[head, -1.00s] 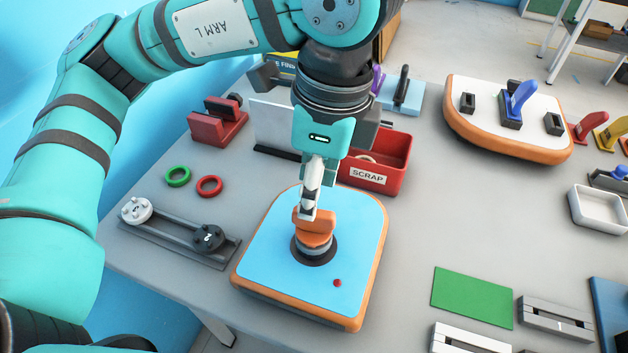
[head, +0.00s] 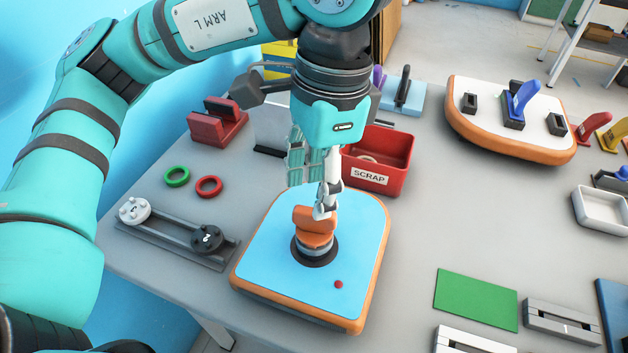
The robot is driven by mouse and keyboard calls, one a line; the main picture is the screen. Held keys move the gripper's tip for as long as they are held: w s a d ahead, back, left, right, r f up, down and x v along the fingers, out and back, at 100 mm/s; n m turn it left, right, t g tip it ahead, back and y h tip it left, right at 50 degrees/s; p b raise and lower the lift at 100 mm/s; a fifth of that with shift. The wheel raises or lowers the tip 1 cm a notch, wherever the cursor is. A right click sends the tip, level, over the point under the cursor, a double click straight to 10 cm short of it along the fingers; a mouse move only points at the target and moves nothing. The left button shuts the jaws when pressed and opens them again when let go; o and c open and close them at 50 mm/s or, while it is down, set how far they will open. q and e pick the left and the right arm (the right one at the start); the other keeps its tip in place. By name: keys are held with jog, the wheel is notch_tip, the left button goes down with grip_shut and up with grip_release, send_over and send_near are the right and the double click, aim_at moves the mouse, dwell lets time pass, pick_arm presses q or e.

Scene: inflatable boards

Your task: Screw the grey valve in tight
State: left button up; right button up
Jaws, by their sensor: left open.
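The grey valve (head: 313,258) sits in a dark round collar on the blue-topped board with an orange rim (head: 270,240). An orange grip piece (head: 309,222) stands upright on top of it. My left gripper (head: 313,198) points down just above the orange piece. Its fingers are apart, one at the piece's right side and the other higher up at the back left. I cannot tell if the near finger touches the piece. How deep the valve sits is hidden by the collar. My right gripper is out of view.
A rack (head: 165,236) left of the board holds a white and a dark round part. Green and red rings (head: 209,186) lie behind it. A red scrap bin (head: 400,162) stands close behind my gripper. A white-topped board (head: 480,123) is at the back right.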

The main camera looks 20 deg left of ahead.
pick_arm(q)
jog(key=shift+n, duration=0.7)
jog(key=shift+f, duration=0.1)
jog(key=n+b, duration=0.1)
jog(key=n, duration=0.1)
jog(key=shift+n, duration=1)
jog(key=shift+n+h+b, duration=0.4)
jog(key=shift+n+b, duration=0.1)
jog(key=shift+n, duration=1.3)
